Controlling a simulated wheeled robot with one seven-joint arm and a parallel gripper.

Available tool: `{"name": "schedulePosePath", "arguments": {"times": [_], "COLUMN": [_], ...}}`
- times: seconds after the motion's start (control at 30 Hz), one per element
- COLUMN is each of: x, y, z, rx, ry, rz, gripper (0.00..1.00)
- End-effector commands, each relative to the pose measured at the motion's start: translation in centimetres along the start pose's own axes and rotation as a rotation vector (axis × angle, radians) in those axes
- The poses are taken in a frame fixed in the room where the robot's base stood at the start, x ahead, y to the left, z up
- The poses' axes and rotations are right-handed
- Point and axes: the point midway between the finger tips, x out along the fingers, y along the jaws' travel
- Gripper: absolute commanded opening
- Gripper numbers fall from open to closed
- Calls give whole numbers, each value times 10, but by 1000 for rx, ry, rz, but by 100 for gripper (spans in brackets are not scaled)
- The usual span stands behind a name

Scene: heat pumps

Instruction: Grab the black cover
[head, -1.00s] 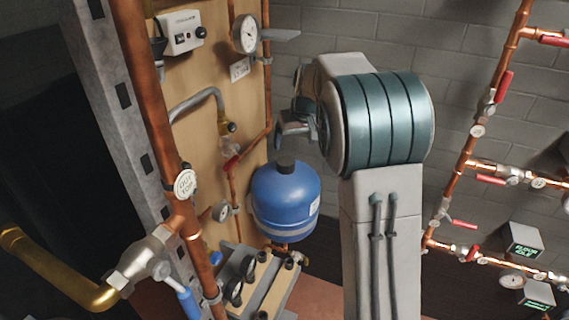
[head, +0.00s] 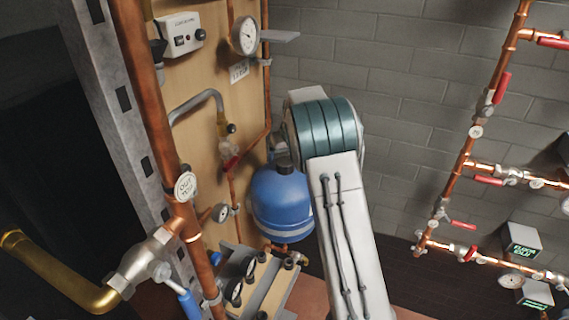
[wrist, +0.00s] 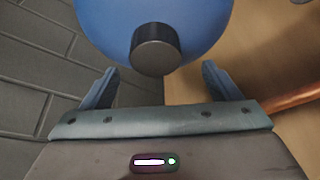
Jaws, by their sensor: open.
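The black cover (wrist: 155,48) is a short dark cylinder on top of the blue tank (wrist: 95,22). In the wrist view it sits ahead of my gripper (wrist: 163,85), roughly centred between the two fingers. The fingers are spread wide with nothing between their tips, and the cover looks just beyond them. In the head view the blue tank (head: 281,205) stands in front of the wooden board, and the cover (head: 284,169) shows only in part at its top. My arm hides most of my gripper there, and the contact between them cannot be seen.
A wooden board (head: 205,130) with a gauge (head: 245,36), valves and copper pipes is left of and behind the tank. A thick copper pipe (head: 150,90) stands nearer. The grey brick wall (head: 400,60) is open space to the right, before more copper piping.

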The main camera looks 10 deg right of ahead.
Motion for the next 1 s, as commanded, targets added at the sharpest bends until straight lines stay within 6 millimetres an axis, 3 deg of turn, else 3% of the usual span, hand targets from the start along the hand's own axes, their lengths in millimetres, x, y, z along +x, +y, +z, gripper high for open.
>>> {"name": "schedulePosePath", "arguments": {"times": [0.3,0.67,0.83,1.0], "x": [40,49,49,49], "y": [6,6,6,5], "z": [0,0,0,0], "rx": [1,0,0,0], "ry": [-3,0,0,0], "rz": [1,1,0,0], "gripper": [83,83,36,36]}}
